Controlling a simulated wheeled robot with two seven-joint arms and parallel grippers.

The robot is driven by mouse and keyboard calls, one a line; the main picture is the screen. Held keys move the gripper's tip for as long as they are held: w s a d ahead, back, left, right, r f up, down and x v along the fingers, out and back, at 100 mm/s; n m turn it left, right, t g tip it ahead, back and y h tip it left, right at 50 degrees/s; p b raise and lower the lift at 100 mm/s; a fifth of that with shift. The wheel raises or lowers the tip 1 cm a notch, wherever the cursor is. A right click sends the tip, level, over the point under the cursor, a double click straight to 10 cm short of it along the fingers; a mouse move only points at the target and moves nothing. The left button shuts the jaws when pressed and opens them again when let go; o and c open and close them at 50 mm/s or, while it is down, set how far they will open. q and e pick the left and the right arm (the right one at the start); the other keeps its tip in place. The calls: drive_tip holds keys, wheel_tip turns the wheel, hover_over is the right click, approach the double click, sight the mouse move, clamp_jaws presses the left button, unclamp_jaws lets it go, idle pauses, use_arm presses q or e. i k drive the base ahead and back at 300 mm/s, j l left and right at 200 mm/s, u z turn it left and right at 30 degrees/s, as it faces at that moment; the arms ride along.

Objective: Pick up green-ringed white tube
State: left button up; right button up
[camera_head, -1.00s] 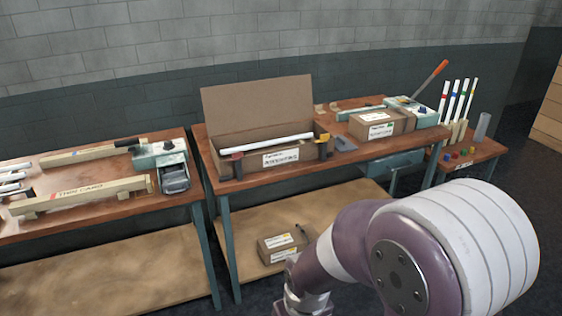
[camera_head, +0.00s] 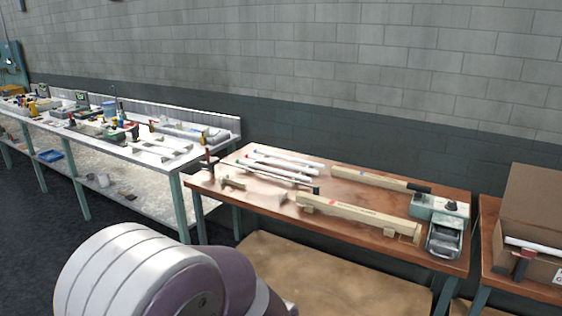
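Several white tubes (camera_head: 287,160) lie side by side on the brown wooden table in the middle of the head view. Another white tube (camera_head: 535,246) lies in an open cardboard box at the right edge. My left arm's white and purple shell fills the lower left, well in front of the table. Neither of my grippers is in view.
The wooden table (camera_head: 380,250) also holds a pale wooden beam (camera_head: 355,221), a second beam with a dark end (camera_head: 375,179) and a green device (camera_head: 440,210). A long white workbench (camera_head: 120,175) with tools stands at left. Dark floor is clear at the lower left.

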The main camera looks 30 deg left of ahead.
sight(254, 165)
drive_tip(key=i+j+u, duration=0.3)
drive_tip(key=i, duration=0.25)
drive_tip(key=i+j+u, duration=0.3)
drive_tip(key=i, duration=0.25)
drive_tip(key=i+u, duration=0.3)
drive_tip(key=i, duration=0.3)
